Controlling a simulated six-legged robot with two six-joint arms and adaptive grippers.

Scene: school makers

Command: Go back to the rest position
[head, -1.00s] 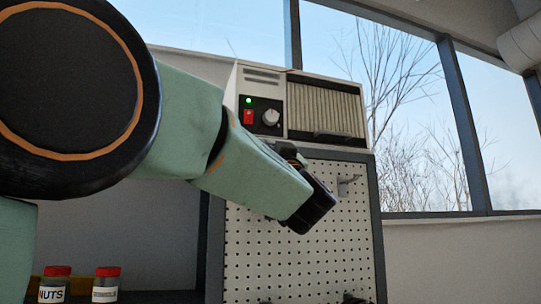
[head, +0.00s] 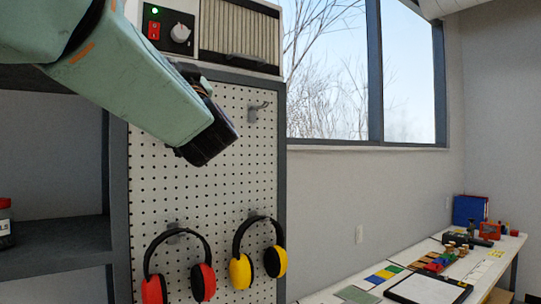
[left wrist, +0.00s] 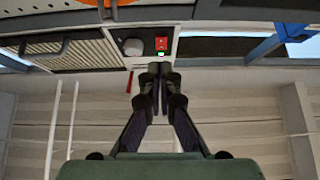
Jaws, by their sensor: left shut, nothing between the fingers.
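My left arm comes in from the upper left in the head view and reaches across the front of the pegboard. My left gripper (left wrist: 156,75) shows in the left wrist view with its two fingers together and nothing between them. Past the fingertips is a white control box (head: 213,30) with a grey knob, a red switch (head: 154,30) and a lit green light (head: 155,10). The switch also shows in the left wrist view (left wrist: 162,44). In the head view the gripper's fingertips are hidden behind the wrist. My right gripper is in neither view.
Red earmuffs (head: 204,282) and yellow earmuffs (head: 241,271) hang on the pegboard (head: 230,190). An empty hook (head: 254,113) is above them. A dark shelf (head: 60,245) stands at left. A white table (head: 330,292) with cards, a clipboard and small items is at lower right.

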